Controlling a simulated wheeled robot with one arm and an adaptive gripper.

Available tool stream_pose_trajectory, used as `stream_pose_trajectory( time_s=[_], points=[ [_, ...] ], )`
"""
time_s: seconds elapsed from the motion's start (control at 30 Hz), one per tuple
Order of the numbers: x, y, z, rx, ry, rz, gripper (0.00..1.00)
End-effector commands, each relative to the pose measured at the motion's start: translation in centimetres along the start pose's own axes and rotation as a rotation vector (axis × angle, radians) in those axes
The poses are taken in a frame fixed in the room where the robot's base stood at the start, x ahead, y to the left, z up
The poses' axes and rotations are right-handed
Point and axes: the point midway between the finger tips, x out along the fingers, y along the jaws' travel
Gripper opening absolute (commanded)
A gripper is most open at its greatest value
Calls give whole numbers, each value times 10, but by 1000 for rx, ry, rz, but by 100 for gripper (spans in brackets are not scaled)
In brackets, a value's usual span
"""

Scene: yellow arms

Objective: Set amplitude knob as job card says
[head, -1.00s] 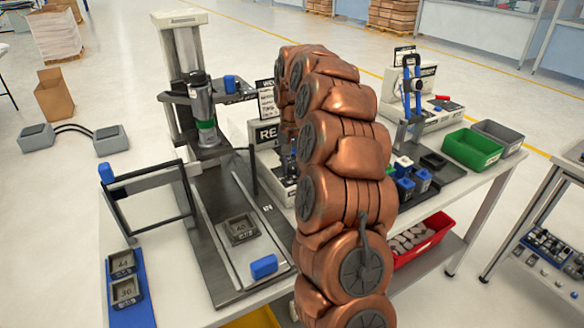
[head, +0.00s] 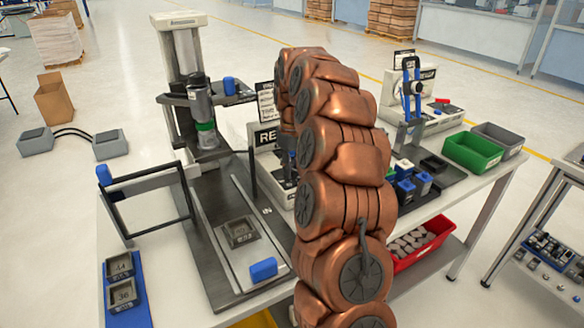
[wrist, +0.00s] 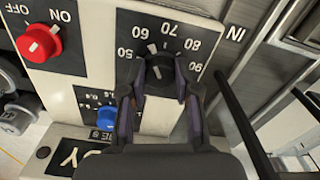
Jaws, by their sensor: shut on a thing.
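The amplitude knob (wrist: 160,76) is a black dial on a cream panel in the wrist view, with a scale from 50 to 90 around its upper side. My gripper (wrist: 160,90) is shut on this knob, with one finger on each side of it. White marks show near 60 and 70, but I cannot tell the exact setting.
In the wrist view, a red ON/OFF knob (wrist: 39,43) sits at the left and a blue knob (wrist: 105,120) below. In the head view, a press (head: 182,80) stands at the left, with a green bin (head: 472,151) and a red bin (head: 425,240) at the right.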

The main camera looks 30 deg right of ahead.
Motion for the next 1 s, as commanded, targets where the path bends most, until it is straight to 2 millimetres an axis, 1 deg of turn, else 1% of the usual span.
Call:
stream_pose_trajectory(
  time_s=[0.1,0.33,0.87,0.9,1.0],
  points=[
    [-1,0,-1,-62,3,1,0],
    [-1,0,-1,-139,4,1,0],
    [-1,0,-1,-164,5,2,0],
    [-1,0,-1,-164,5,2,32],
    [-1,0,-1,-163,4,1,43]
  ],
)
